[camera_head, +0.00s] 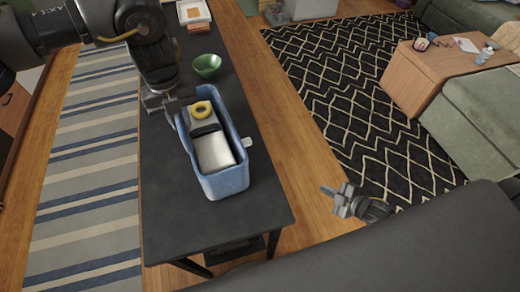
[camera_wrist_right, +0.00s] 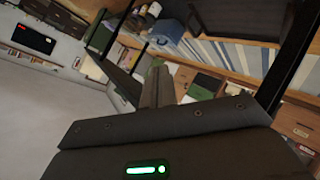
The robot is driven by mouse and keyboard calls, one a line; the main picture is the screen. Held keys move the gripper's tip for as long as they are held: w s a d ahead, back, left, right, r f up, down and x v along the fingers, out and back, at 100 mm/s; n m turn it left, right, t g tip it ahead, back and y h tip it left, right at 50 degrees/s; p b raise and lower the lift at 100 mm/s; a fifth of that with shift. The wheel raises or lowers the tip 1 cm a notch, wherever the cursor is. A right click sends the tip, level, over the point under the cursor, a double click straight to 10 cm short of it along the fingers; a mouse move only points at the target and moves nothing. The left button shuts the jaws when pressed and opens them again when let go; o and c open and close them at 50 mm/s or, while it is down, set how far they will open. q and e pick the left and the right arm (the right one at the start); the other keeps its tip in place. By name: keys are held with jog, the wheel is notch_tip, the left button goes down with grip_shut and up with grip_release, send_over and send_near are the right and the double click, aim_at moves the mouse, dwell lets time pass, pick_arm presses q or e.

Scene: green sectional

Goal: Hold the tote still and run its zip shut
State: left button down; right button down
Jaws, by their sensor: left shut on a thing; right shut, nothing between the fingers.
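The blue tote (camera_head: 231,181) stands upright on the dark table, with its top open. My left gripper (camera_head: 171,113) is at the tote's far left corner, shut on the tote's edge; the exact grip is partly hidden by the hand. My right gripper (camera_head: 329,190) is shut and empty, right of the table and apart from the tote. Its fingers also show in the right wrist view (camera_wrist_right: 152,88).
A green bowl (camera_head: 207,65) and a white tray (camera_head: 193,12) stand farther back on the dark table (camera_head: 170,220). A wooden side table (camera_head: 425,75) and a green sofa (camera_head: 475,120) are at right. The table's near end is clear.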

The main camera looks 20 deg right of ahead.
jog(key=s+a+r+n+y, duration=0.1)
jog(key=a+r+n+y, duration=0.3)
jog(key=a+r+n, duration=0.3)
jog(key=s+a+r+n+y, duration=0.1)
jog(key=a+r+n+y, duration=0.4)
jog(key=r, duration=1.1)
jog(key=shift+s+a+r+n, duration=0.15)
jog(key=shift+a+r+n, duration=0.05)
jog(key=shift+a+n, duration=0.8)
send_near(246, 146)
jog(key=a, duration=0.4)
jog(key=shift+w+a+f, duration=0.1)
jog(key=shift+w+a, duration=0.05)
jog(key=shift+w, duration=0.75)
jog(key=shift+w+a+f, duration=0.1)
jog(key=shift+w+a, duration=0.05)
jog(key=shift+w, duration=0.75)
